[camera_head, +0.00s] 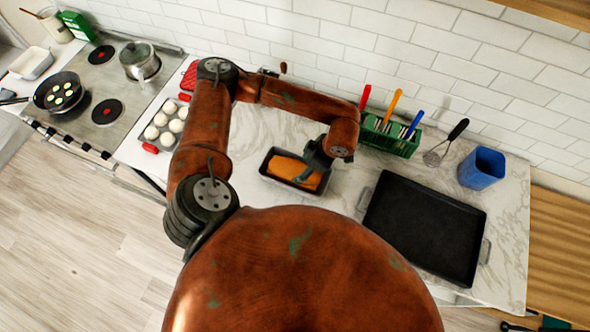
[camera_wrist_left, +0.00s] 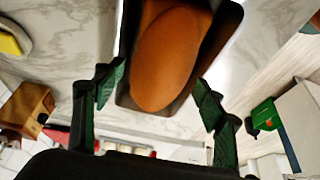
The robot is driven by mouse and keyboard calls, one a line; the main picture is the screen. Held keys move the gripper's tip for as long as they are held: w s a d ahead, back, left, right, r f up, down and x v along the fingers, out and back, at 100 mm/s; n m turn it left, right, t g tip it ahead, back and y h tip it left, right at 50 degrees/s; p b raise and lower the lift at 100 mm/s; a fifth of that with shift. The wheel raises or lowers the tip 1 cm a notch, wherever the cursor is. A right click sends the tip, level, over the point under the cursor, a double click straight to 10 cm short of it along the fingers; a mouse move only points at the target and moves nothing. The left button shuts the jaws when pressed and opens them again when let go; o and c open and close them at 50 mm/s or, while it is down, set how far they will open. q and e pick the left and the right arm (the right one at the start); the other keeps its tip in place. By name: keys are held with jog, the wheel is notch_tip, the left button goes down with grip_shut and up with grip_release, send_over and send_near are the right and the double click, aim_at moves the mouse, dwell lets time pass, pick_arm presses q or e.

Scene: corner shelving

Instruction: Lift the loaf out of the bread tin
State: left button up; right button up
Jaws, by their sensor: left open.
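The bread tin (camera_head: 264,168) is a dark rectangular pan on the marble counter, with the brown loaf (camera_head: 285,167) lying inside it. My left gripper (camera_head: 308,172) is over the right end of the tin in the head view and partly hides the loaf there. In the left wrist view the loaf (camera_wrist_left: 168,60) fills the tin (camera_wrist_left: 125,85) at top centre. The open fingers of the left gripper (camera_wrist_left: 155,98) stand on either side of the tin's near end, apart from the loaf. My right gripper is not in view.
A green utensil holder (camera_head: 395,140) stands behind the tin on the right. A black baking tray (camera_head: 425,228) lies to the right, with a whisk (camera_head: 440,148) and a blue cup (camera_head: 482,168) beyond. A muffin pan with eggs (camera_head: 165,125) and the stove (camera_head: 110,80) are left.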

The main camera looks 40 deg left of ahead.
pick_arm(q)
jog(key=shift+p+x, duration=0.6)
jog(key=shift+x, duration=1.6)
jog(key=shift+s+d+f, duration=0.1)
jog(key=shift+d, duration=0.05)
jog(key=c, duration=1.2)
